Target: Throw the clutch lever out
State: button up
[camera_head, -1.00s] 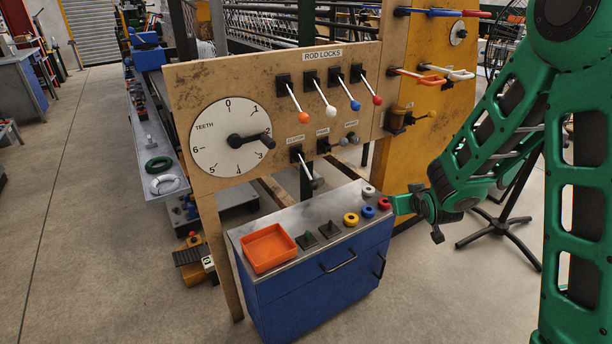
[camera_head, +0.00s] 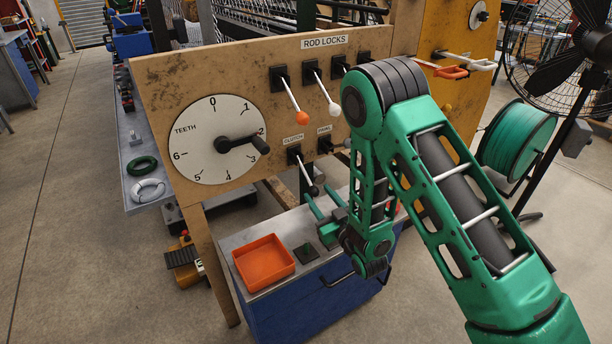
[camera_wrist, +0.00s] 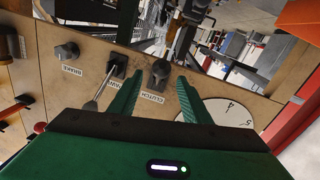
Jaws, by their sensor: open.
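The clutch lever (camera_head: 304,172) is a light rod with a dark knob, on a black mount under the CLUTCH label of the wooden panel. Its rod slants down to the right. My gripper (camera_head: 319,198) is open just below and right of it, fingers pointing at the panel. In the wrist view the clutch lever's dark knob (camera_wrist: 160,70) shows beyond and between my open fingertips (camera_wrist: 161,80). I see no contact, and the remaining distance is hard to tell.
The neighbouring PAWL lever (camera_wrist: 116,66) is close beside one finger. Rod lock levers (camera_head: 291,98) hang above, partly hidden by my arm. A teeth dial (camera_head: 218,139) is to the left. An orange tray (camera_head: 264,262) sits on the blue cabinet (camera_head: 300,305) below.

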aim_at(306, 175)
jog(key=x, duration=1)
jog(key=shift+w, duration=0.2)
jog(key=shift+a+r, duration=0.1)
grip_shut()
